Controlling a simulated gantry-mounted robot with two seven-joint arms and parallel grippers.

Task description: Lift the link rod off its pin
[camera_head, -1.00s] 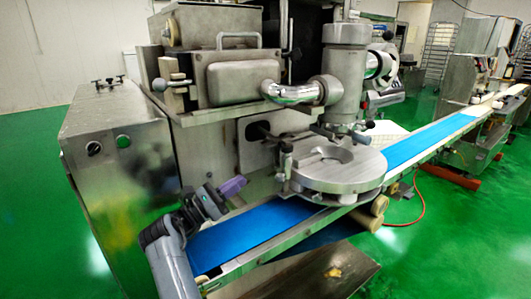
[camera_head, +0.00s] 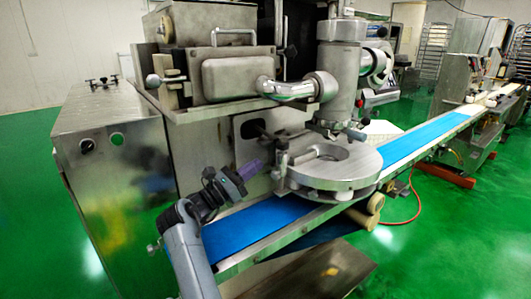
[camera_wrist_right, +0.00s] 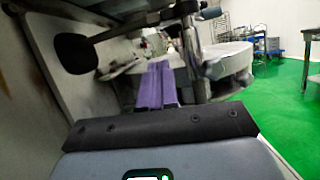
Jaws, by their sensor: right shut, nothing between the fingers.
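A thin bar that looks like the link rod (camera_head: 268,136) runs from the dark opening in the machine's side to an upright post (camera_head: 281,158) beside the round metal disc. In the right wrist view the bar (camera_wrist_right: 140,23) crosses the top and meets the post (camera_wrist_right: 190,45). The pin itself is too small to make out. My right gripper (camera_head: 257,165) has purple fingers, which are shut and empty, just left of the post and below the bar. In the right wrist view its fingers (camera_wrist_right: 155,70) point towards the disc. My left gripper is not in view.
The round metal disc (camera_head: 350,172) stands over the blue conveyor belt (camera_head: 245,228), which runs off to the upper right. The machine's steel housing (camera_head: 115,160) is close on the left. Open green floor (camera_head: 440,240) lies at the right.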

